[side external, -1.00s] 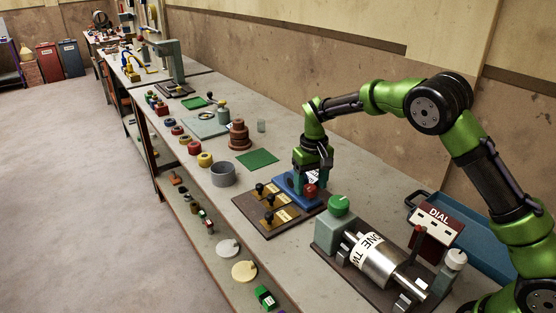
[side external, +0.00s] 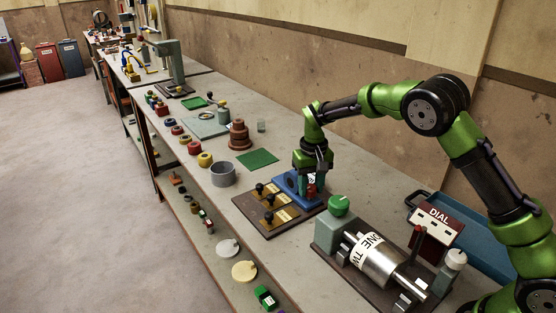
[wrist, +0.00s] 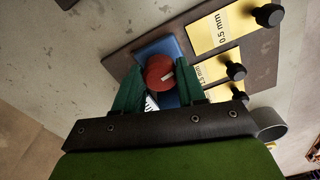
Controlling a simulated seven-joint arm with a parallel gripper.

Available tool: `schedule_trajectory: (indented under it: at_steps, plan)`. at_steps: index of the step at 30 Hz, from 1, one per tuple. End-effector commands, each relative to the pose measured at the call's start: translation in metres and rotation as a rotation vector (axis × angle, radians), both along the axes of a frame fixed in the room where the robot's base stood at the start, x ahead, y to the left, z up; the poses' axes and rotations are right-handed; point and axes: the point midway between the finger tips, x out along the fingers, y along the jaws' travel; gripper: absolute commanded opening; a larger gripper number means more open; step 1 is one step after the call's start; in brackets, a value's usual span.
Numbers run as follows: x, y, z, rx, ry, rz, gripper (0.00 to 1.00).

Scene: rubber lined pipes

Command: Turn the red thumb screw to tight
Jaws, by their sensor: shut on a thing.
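The red thumb screw (wrist: 158,72) has a round head with a pale mark on it, and it sits between the green fingertips in the wrist view. It also shows in the side external view (side external: 311,191), at the front of a blue block (side external: 289,185). My gripper (wrist: 161,82) is shut on the screw head, one finger on each side. The blue block (wrist: 172,48) is partly hidden by the fingers and the screw. A white scale label beside the screw is mostly covered.
A brown board (side external: 246,208) with several black knobs and yellow labels, one reading 0.5 mm, lies beside the block. A green-knobbed fixture (side external: 339,206) with a metal cylinder (side external: 376,259) stands nearer. A green mat (side external: 257,158) and grey ring (side external: 223,173) lie beyond.

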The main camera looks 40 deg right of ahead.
Motion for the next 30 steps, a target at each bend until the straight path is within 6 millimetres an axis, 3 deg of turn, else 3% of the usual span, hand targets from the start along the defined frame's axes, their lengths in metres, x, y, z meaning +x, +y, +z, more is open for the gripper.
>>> schedule_trajectory:
  at_steps: [6,15,16,20,30]
  plan:
    - [0.0006,-0.0001,0.0009,-0.001,-0.002,-0.159,0.09]
    - [0.0007,-0.0001,0.0012,0.0,-0.002,-0.169,0.09]
    - [0.0007,-0.0001,0.0012,0.0,-0.002,-0.169,0.44]
    - [0.0006,-0.0001,0.001,0.0,-0.002,-0.168,0.64]
    - [0.0006,0.0001,0.0032,0.0,-0.002,-0.167,0.66]
